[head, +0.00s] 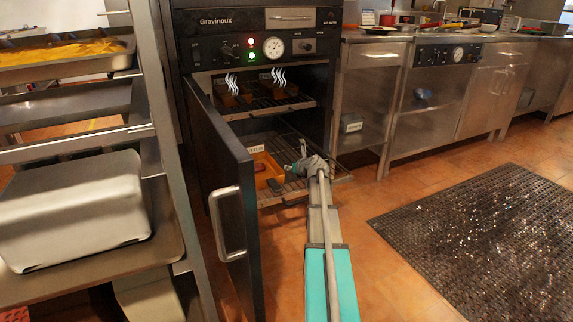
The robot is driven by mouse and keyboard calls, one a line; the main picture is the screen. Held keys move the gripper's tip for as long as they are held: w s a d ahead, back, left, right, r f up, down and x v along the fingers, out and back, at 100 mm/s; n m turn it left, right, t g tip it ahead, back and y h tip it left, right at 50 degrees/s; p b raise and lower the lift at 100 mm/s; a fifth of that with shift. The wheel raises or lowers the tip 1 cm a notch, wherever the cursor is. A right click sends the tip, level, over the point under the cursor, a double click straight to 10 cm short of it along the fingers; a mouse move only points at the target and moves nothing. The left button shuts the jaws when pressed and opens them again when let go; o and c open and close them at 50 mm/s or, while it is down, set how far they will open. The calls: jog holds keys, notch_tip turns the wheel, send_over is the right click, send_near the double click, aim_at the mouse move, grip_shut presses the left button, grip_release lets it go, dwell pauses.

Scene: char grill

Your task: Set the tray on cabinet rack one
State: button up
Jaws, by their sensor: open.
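The black cabinet (185,65) stands open, with its door (225,165) swung out to the left. An orange tray (268,183) rests on the left part of the cabinet's lower wire rack (290,187). It holds something dark red, and a small white label shows at its back. My gripper (301,154) is open at the end of my outstretched arm, just right of the tray over the same rack. The fingers are small in view, and I cannot tell whether they touch the tray. The upper wire rack (262,107) holds brown pieces with steam marks above them.
A metal shelf cart (165,120) with a covered pan (75,205) and a tray of yellow food (62,50) stands close on the left. Steel counters (365,95) line the right. A dark floor mat (485,240) lies on open floor.

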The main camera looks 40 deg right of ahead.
jog(key=shift+v, duration=0.9)
dwell(0.6)
